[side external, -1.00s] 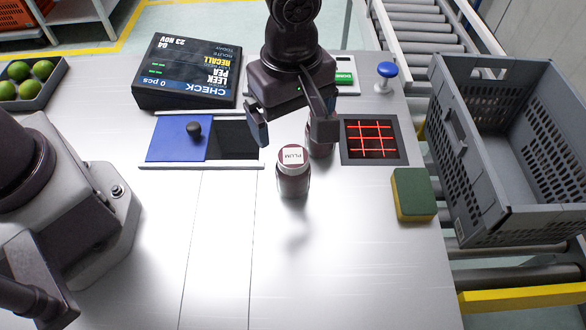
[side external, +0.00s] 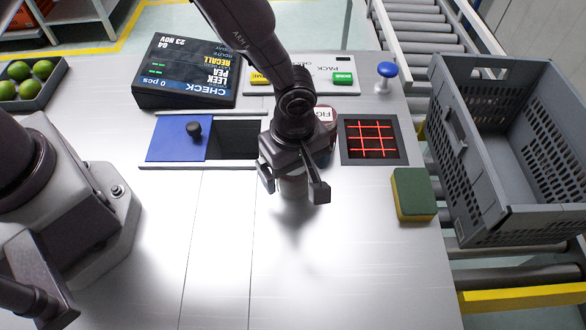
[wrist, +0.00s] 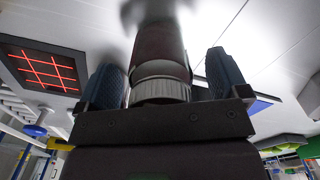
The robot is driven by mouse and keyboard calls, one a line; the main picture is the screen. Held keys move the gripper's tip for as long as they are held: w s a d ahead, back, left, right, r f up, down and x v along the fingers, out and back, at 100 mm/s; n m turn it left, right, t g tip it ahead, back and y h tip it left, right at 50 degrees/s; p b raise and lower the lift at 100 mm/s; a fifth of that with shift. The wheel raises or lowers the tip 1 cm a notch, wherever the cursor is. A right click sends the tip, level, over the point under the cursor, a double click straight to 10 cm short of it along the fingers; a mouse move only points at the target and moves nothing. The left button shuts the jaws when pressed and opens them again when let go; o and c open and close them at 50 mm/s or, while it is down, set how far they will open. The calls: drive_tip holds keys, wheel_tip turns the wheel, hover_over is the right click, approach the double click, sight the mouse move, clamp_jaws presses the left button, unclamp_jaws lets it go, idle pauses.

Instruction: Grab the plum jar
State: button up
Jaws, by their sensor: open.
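The plum jar (side external: 293,187) stands upright on the metal table, its dark body partly hidden under my gripper (side external: 295,188) in the side external view. My gripper is open, with one finger on either side of the jar. In the wrist view the jar (wrist: 160,60), with its white ribbed lid, sits between the two fingers of my gripper (wrist: 168,82). A gap shows on each side of the jar there. The lid's label is hidden now.
A second jar (side external: 326,117), its lid reading "FIG", stands just behind my gripper. A scanner plate with red lines (side external: 371,140), a green-yellow sponge (side external: 413,194) and a grey crate (side external: 470,150) are to the right. A blue sliding lid (side external: 174,140) is left. The table's front is clear.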

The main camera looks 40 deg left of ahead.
drive_tip(key=c, duration=1.2)
drive_tip(key=shift+r, duration=0.1)
drive_tip(key=shift+c, duration=0.2)
drive_tip(key=shift+r, duration=0.1)
